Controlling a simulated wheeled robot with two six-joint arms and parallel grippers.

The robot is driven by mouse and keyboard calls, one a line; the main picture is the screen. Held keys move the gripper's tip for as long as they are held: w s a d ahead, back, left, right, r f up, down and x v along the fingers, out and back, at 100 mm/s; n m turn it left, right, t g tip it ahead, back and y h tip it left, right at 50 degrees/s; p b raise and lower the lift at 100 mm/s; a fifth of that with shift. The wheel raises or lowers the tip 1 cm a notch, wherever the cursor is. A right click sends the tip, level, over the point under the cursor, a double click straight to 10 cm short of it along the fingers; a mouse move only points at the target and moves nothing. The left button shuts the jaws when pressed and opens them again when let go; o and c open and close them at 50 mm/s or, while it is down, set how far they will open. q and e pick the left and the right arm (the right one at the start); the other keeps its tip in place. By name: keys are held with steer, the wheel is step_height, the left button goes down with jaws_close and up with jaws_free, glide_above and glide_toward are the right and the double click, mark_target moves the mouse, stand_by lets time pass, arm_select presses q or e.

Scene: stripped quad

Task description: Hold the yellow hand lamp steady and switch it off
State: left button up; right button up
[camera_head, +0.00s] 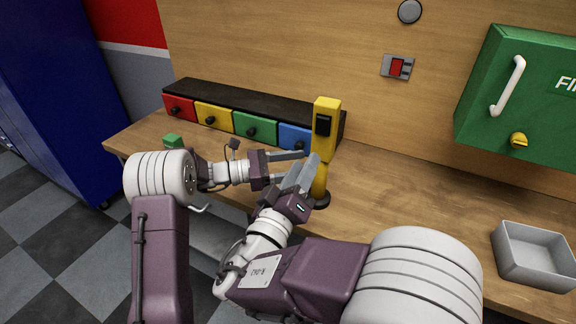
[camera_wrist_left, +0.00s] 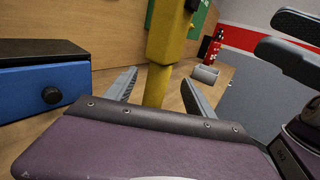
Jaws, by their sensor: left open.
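The yellow hand lamp (camera_head: 326,145) stands upright on a dark round foot on the wooden bench. A black switch (camera_head: 323,125) is on the front of its head. My left gripper (camera_head: 292,167) is open and comes at the lamp's narrow lower body from the left. In the left wrist view the lamp (camera_wrist_left: 158,82) rises between the spread fingers of my left gripper (camera_wrist_left: 158,92), with gaps on both sides. My right gripper (camera_head: 307,172) is in front of the lamp, below the switch, and hides part of its body. In the left wrist view its fingers (camera_wrist_left: 291,40) are apart and empty.
A row of coloured drawers (camera_head: 255,127) stands behind the lamp, to the left. A small green block (camera_head: 173,141) lies at the left. A grey tray (camera_head: 533,255) sits at the right. A green first-aid cabinet (camera_head: 520,95) hangs on the wall.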

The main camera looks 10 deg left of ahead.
mark_target(321, 162)
arm_select(q)
steer(key=x, duration=0.6)
steer(key=shift+w+d, duration=0.1)
steer(key=shift+d, duration=0.15)
